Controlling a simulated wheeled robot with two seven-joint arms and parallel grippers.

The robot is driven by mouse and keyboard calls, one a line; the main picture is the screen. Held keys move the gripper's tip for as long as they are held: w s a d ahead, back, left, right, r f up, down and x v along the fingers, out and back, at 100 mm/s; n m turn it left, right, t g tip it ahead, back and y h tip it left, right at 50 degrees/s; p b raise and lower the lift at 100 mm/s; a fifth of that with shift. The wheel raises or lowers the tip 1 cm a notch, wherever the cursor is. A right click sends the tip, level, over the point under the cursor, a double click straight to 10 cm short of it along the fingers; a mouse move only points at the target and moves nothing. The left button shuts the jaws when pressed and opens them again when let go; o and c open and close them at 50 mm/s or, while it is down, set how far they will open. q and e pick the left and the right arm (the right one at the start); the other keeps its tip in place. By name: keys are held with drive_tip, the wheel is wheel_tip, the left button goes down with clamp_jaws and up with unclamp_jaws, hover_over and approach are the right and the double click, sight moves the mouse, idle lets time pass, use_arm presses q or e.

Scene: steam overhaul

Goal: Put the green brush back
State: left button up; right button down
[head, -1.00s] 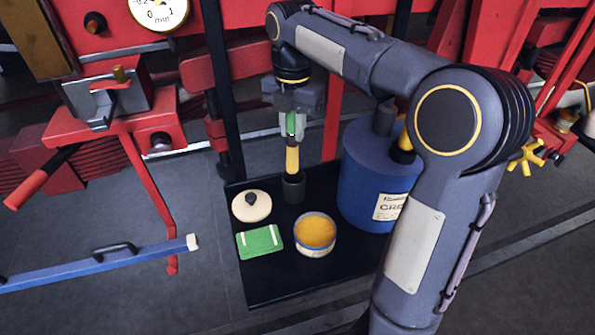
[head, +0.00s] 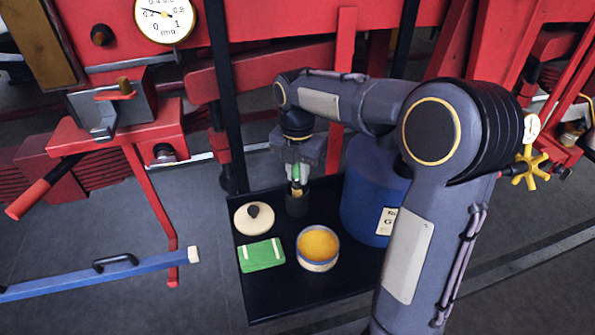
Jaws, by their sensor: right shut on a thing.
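My right gripper (head: 297,176) points down over the black tray (head: 262,300) and is shut on the green brush (head: 296,187). A little green shows between the fingers, with a short yellow part below them. The brush is upright, and its lower end is hidden in a small dark cup (head: 297,205) at the back of the tray. I cannot tell whether it touches the cup's bottom. My left gripper is not in view.
On the tray are a cream lid with a dark knob (head: 254,217), a green box-like block (head: 262,254), an open tin of orange-yellow stuff (head: 318,247) and a blue drum (head: 366,200). A blue bar (head: 110,272) lies left. Red machine frames stand behind.

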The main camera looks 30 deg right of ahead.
drive_tip(key=c, duration=1.3)
unclamp_jaws()
wheel_tip(320, 180, up, 12)
drive_tip(key=shift+p, duration=0.5)
drive_tip(key=s+a+f+m+t+y, duration=0.1)
drive_tip(key=s+a+f+m+t, duration=0.1)
drive_tip(key=s+m, duration=0.5)
drive_tip(key=s+a+f+m+t+y, duration=0.1)
drive_tip(key=s+a+f+m, duration=0.2)
drive_tip(key=m, duration=0.7)
drive_tip(key=s+a+f+m+t+y, duration=0.1)
drive_tip(key=s+a+f+m+t, duration=0.1)
drive_tip(key=s+f+m, duration=0.4)
drive_tip(key=s+m, duration=0.3)
drive_tip(key=s, duration=0.3)
drive_tip(key=shift+a+f+t+y, duration=0.25)
drive_tip(key=shift+t+y, duration=0.05)
drive_tip(key=shift+y, duration=0.1)
drive_tip(key=shift+s, duration=0.1)
